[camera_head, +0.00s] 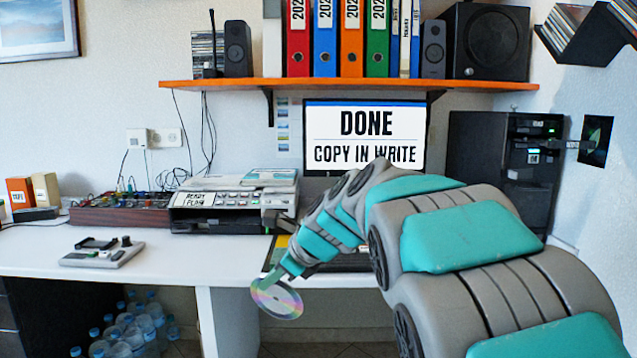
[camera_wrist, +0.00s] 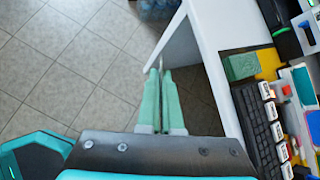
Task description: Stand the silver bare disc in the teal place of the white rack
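A silver, shimmering disc (camera_head: 280,302) hangs from my gripper (camera_head: 287,270) in the head view, in front of the desk's front edge and below its top. In the wrist view my gripper's green fingers (camera_wrist: 163,88) are close together, with the disc (camera_wrist: 161,63) showing edge-on as a thin line between their tips. The gripper is shut on the disc. I cannot pick out the white rack or its teal place for certain. White pieces with teal, red and blue parts (camera_wrist: 303,86) show at the right edge of the wrist view. My arm hides part of the desk in the head view.
The white desk (camera_head: 130,248) carries a grey disc machine (camera_head: 220,215), a small grey device (camera_head: 102,254) and a mixer (camera_head: 120,208). The monitor (camera_head: 365,135) reads "DONE COPY IN WRITE". A green block (camera_wrist: 240,66) and dark keyboard (camera_wrist: 257,120) lie right of the gripper. Bottles (camera_head: 130,325) stand below.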

